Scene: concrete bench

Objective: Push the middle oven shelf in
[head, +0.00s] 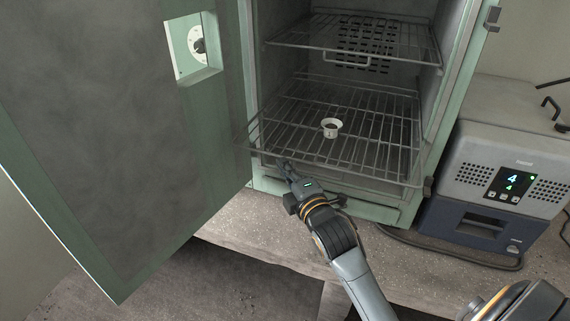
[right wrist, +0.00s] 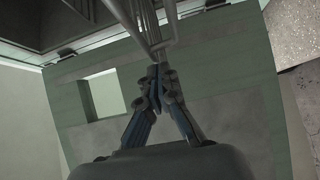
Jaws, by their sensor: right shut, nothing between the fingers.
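The open oven (head: 444,95) holds two wire shelves in view. The lower one, which I take as the middle shelf (head: 375,140), sticks out past the oven's front opening and carries a small white cup (head: 332,128). The upper shelf (head: 400,45) sits further back inside. My right gripper (head: 284,165) is shut and empty at the lower shelf's front edge, left of its middle. In the right wrist view the shut fingertips (right wrist: 157,72) are close to the shelf's wires (right wrist: 150,28); I cannot tell if they touch. My left gripper is not in view.
The oven door (head: 110,130), with a small window, stands wide open at the left. A grey and blue device (head: 510,170) with a lit display stands on the bench (head: 270,235) at the right. A dark cable (head: 450,252) lies in front of it.

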